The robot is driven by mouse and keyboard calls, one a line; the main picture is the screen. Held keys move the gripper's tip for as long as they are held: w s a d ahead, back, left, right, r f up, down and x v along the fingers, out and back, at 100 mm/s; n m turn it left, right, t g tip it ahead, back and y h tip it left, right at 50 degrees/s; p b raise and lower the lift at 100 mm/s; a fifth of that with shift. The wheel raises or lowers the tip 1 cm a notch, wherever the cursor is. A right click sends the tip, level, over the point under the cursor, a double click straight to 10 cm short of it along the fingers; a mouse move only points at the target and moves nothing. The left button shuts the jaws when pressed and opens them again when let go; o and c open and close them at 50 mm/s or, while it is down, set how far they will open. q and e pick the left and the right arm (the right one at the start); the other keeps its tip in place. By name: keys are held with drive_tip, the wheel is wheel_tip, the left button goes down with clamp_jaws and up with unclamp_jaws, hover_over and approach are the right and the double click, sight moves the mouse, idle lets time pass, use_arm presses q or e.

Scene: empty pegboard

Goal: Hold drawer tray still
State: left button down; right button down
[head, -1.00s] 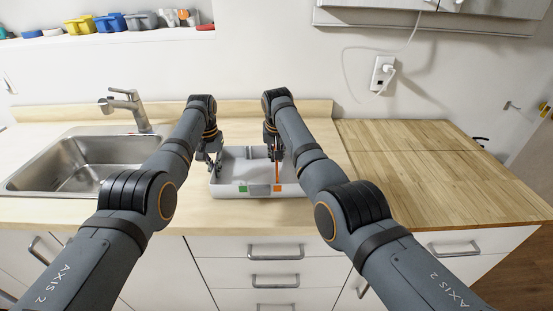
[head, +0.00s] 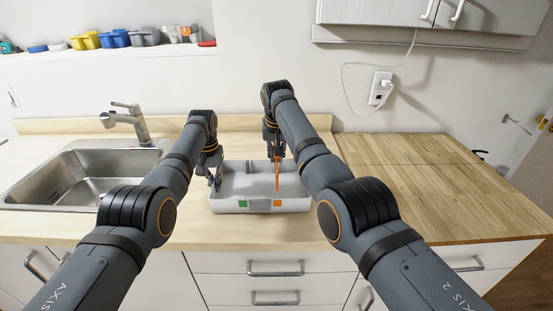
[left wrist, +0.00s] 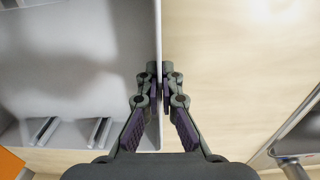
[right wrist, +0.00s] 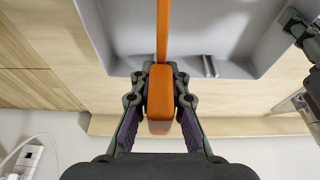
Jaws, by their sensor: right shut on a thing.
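A light grey drawer tray (head: 226,206) sits on the counter, with green, grey and orange patches on its front. My left gripper (head: 214,180) is at the tray's left wall. In the left wrist view its fingers (left wrist: 162,72) are close together on both sides of that thin wall (left wrist: 158,30). My right gripper (head: 274,152) is over the tray's back part. It is shut on the thick end of a long orange tool (right wrist: 161,95), whose thin part (head: 277,175) points down toward the tray. I cannot tell whether its tip touches the tray.
A steel sink (head: 85,172) with a faucet (head: 128,120) is to the left. A wooden board surface (head: 430,190) to the right is clear. A wall outlet (head: 380,87) with a cable is behind. A shelf with several coloured bins (head: 115,39) is at upper left.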

use_arm(q)
drive_tip(key=c, duration=1.4)
unclamp_jaws()
drive_tip(key=shift+c, duration=0.2)
